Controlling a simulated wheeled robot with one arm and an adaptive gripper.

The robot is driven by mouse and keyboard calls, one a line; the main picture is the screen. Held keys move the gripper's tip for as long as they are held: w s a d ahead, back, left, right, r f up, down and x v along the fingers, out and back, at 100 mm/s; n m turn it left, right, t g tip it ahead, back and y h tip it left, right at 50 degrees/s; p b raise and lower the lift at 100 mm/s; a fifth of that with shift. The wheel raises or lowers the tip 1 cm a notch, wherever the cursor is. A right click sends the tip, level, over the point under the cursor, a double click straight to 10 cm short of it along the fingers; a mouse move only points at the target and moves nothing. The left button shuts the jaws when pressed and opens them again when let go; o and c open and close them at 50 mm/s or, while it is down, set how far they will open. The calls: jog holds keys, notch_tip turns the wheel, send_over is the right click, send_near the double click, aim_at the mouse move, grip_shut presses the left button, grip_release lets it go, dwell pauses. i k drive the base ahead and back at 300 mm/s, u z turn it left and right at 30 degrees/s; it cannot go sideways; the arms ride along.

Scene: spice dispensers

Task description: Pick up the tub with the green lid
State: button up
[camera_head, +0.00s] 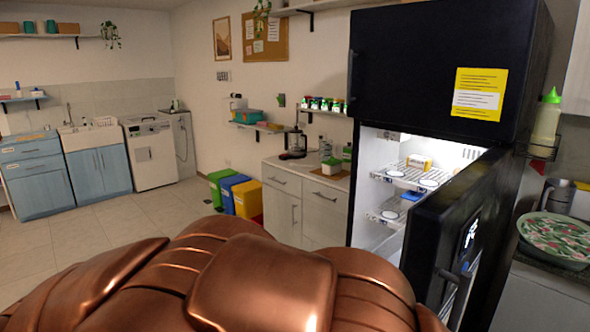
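My gripper is not in view. A small container with a green top (331,166) stands on the white counter beside the fridge; it is too small to tell whether it is the tub. A row of small jars (322,104) with green and dark parts stands on a narrow wall shelf above that counter. A pale bottle with a bright green cap (546,119) stands in a wire rack at the right. I cannot tell for certain which of these is the tub with the green lid.
A black fridge (424,72) has its lower door (455,235) open toward me, beside its lit shelves. A patterned bowl (556,238) sits on the right counter. Green, blue and yellow bins (235,190) stand left of the white cabinet (305,212). The tiled floor (110,235) at left is clear.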

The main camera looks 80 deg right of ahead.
aim_at(329, 171)
jog(key=i, duration=0.95)
jog(key=z, duration=3.45)
jog(key=i, duration=2.65)
jog(key=u, duration=2.25)
